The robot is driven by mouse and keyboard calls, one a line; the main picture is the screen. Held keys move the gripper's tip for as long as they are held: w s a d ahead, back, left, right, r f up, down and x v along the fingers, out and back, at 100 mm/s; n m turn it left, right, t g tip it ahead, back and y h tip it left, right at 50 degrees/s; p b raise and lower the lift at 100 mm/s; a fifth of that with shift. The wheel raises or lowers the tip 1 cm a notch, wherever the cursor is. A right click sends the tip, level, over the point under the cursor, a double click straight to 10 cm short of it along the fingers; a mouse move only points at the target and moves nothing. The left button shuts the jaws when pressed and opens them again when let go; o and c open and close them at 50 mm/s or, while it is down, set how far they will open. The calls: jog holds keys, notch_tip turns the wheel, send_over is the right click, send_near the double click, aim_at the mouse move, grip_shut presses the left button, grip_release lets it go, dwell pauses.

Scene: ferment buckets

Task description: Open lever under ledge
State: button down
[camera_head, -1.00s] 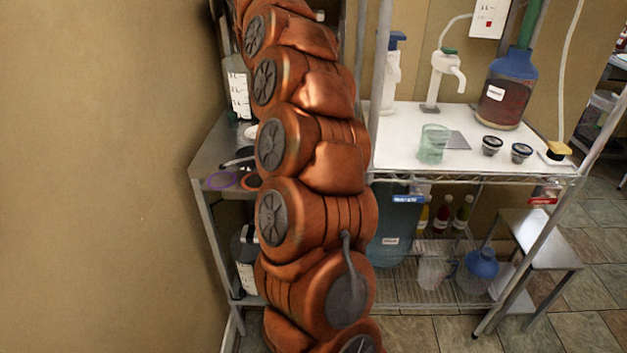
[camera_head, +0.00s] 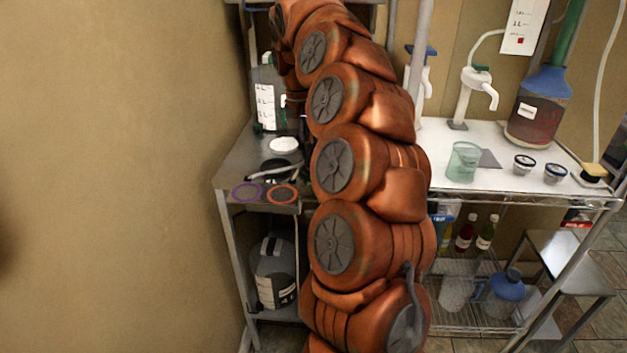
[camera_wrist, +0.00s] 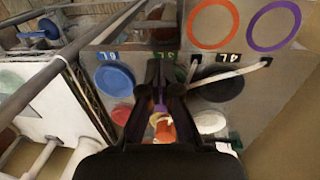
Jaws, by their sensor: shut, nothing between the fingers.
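My gripper (camera_wrist: 165,85) is shut and empty in the wrist view, its dark fingers over a grey steel shelf top (camera_wrist: 198,62). In the head view my arm hides most of the space around it. I cannot make out a lever under a ledge in either view. The steel shelf's top (camera_head: 240,165) has a front edge with a purple ring (camera_head: 248,193) and an orange ring (camera_head: 282,194) near it.
A white-topped table (camera_head: 520,190) stands right of my arm, with a green cup (camera_head: 463,162), a white tap (camera_head: 470,95) and a blue-topped carboy (camera_head: 538,108). The wrist view shows a blue disc (camera_wrist: 115,79) and a red disc (camera_wrist: 122,115). A bare wall borders the left.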

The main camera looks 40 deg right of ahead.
aim_at(314, 210)
jog(key=f, duration=0.9)
jog(key=s+d+f+p, duration=0.1)
jog(key=f, duration=0.3)
jog(key=shift+f, duration=0.3)
jog(key=shift+f, duration=0.1)
jog(key=shift+w+f+b, duration=0.1)
jog(key=shift+f+b, duration=0.25)
jog(key=shift+b, duration=0.25)
jog(key=shift+a+r, duration=0.1)
jog(key=shift+a, duration=0.05)
jog(key=shift+r, duration=0.2)
jog(key=shift+r, duration=0.65)
